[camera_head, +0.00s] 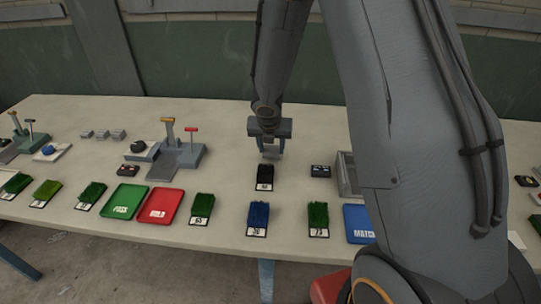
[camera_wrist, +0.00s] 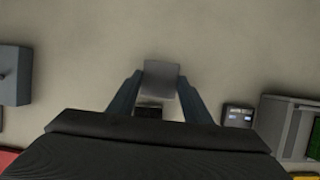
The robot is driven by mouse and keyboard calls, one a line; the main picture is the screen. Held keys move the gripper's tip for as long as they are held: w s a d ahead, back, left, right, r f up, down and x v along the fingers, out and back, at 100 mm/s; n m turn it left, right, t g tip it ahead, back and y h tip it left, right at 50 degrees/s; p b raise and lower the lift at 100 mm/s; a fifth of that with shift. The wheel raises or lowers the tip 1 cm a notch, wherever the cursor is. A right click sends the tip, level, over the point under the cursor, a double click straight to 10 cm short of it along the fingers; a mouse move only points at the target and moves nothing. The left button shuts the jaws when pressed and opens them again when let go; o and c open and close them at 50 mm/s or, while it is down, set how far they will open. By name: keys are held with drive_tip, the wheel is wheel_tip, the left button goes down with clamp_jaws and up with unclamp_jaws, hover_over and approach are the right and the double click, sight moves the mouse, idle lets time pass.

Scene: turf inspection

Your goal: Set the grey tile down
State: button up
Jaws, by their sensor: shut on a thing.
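The grey tile (camera_wrist: 160,80) is between the two fingers of my gripper (camera_wrist: 160,95) in the wrist view, with its far part sticking out past the fingertips. In the head view my gripper (camera_head: 271,150) points down over the table (camera_head: 225,150), behind a black turf sample (camera_head: 265,176). Only a small pale bit of the tile (camera_head: 271,155) shows there. I cannot tell whether its lower edge touches the table. In the wrist view a dark block (camera_wrist: 148,110) shows between the fingers, nearer to my gripper's body.
A small dark meter (camera_head: 320,171) and a grey open-topped box (camera_head: 347,175) stand to the right. A grey lever stand (camera_head: 178,160) is left. Turf samples, a green tray (camera_head: 124,201), a red tray (camera_head: 160,205) and a blue tray (camera_head: 358,222) line the front. Bare table lies behind my gripper.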

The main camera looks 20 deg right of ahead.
drive_tip(key=shift+f+b, duration=0.55)
drive_tip(key=shift+f, duration=0.65)
drive_tip(key=o, duration=1.1)
drive_tip(key=shift+f, duration=0.1)
drive_tip(key=shift+c, duration=0.2)
drive_tip(key=shift+o, duration=0.3)
